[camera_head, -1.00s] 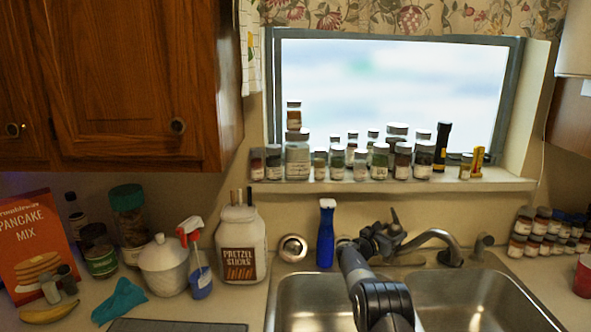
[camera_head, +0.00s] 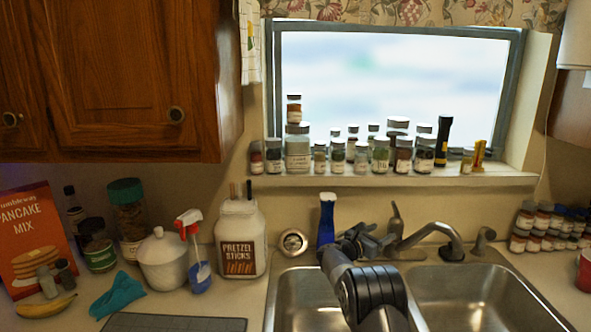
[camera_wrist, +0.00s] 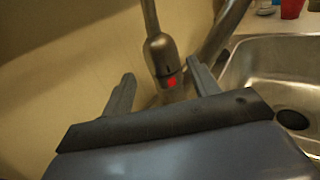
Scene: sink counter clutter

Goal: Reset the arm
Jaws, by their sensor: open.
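My gripper (camera_head: 374,238) is over the back of the sink, in front of the faucet (camera_head: 432,238). In the wrist view my gripper (camera_wrist: 158,84) has its two fingers spread apart. A metal faucet part (camera_wrist: 163,55) with a red mark shows beyond and between the fingers. No held object shows between them. My arm reaches up from the bottom of the head view over the sink divider. A blue bottle (camera_head: 327,218) stands behind my wrist, its lower part hidden by my arm.
The double sink (camera_head: 480,290) lies below my arm. Several spice jars (camera_head: 380,155) line the windowsill. A pretzel jar (camera_head: 240,235), spray bottle (camera_head: 198,265), white lidded pot (camera_head: 163,262) and teal cloth (camera_head: 118,295) crowd the left counter. A red cup (camera_head: 584,272) stands at the right edge.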

